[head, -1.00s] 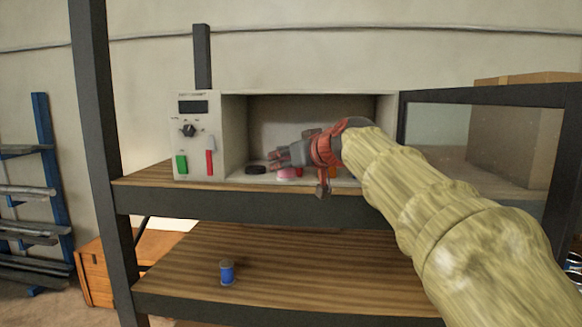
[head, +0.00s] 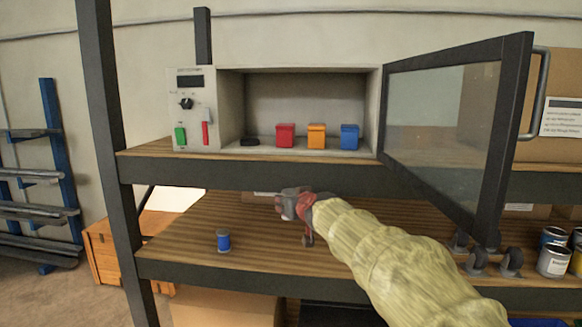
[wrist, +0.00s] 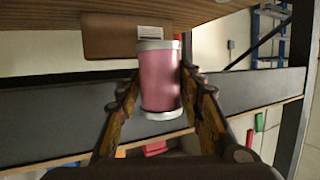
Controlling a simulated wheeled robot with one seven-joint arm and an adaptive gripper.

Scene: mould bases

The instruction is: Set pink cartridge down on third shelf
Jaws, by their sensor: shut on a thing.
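The pink cartridge (wrist: 161,80), a cylinder with pale metal end caps, is between the two fingers of my gripper (wrist: 160,100) in the wrist view. The fingers are shut on its sides. In the head view my gripper (head: 290,204) is in front of the shelf rack, below the upper board and over the lower wooden shelf (head: 190,260). The cartridge is hidden there by my gripper. In the wrist view the picture is inverted, and a wooden shelf board (wrist: 190,12) lies along the top, apart from the cartridge.
A blue spool-like cartridge (head: 223,240) stands on the lower shelf, left of my gripper. Shelf between spool and gripper is clear.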

